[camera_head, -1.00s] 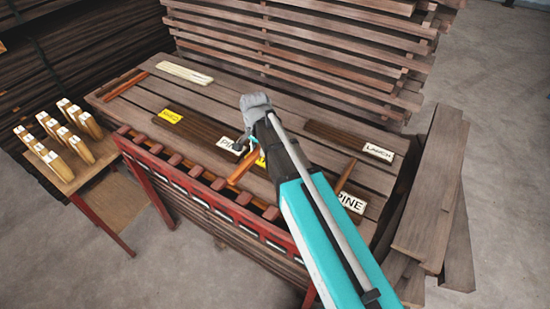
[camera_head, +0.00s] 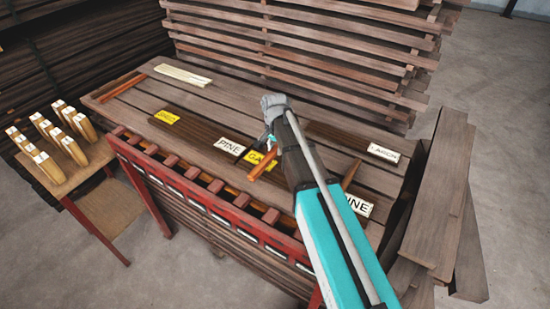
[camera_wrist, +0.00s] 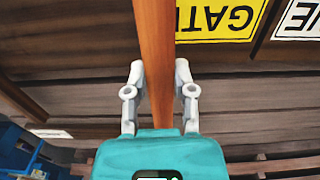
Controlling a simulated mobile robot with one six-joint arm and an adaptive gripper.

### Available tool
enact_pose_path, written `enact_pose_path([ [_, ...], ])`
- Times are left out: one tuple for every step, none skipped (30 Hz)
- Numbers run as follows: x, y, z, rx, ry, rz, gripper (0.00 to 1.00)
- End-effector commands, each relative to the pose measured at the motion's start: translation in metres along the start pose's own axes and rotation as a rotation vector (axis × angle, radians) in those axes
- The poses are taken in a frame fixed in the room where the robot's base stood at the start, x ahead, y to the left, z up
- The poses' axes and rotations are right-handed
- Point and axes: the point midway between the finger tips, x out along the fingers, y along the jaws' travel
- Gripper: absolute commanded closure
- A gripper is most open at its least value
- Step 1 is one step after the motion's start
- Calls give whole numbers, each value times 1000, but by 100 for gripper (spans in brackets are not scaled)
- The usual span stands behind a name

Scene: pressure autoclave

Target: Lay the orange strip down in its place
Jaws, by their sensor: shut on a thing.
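My gripper (camera_wrist: 158,80) is shut on the orange strip (camera_wrist: 156,35), with one finger on each side of it in the wrist view. The strip runs lengthwise away from my gripper. In the head view the strip (camera_head: 262,165) shows just left of my arm, in front of the yellow label (camera_head: 258,157), above the table's front half. My gripper's fingers are mostly hidden by my arm there. Whether the strip touches the boards below cannot be told.
The plank table (camera_head: 205,95) carries dark boards with yellow and white labels (camera_head: 230,146). Another orange strip (camera_head: 122,87) lies at its far left. A red slotted rack (camera_head: 200,188) runs along the front edge. A plank stack (camera_head: 300,50) stands behind. A small side table (camera_head: 68,180) holds wooden blocks.

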Motion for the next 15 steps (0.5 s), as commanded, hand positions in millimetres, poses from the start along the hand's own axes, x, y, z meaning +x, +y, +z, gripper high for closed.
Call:
enact_pose_path([
  [0,0,0,0,0,0,100],
  [0,0,0,0,0,0,100],
  [0,0,0,0,0,0,100],
  [-1,0,0,0,0,0,100],
  [-1,0,0,0,0,0,100],
  [-1,0,0,0,0,0,100],
  [0,0,0,0,0,0,100],
  [0,0,0,0,0,0,100],
  [1,0,-1,1,0,0,100],
  [2,0,-1,1,0,0,100],
  [3,0,-2,1,0,0,100],
  [5,0,-3,1,0,0,100],
  [6,0,-4,1,0,0,100],
  [8,1,-6,1,0,0,100],
  [12,1,-8,2,0,0,100],
])
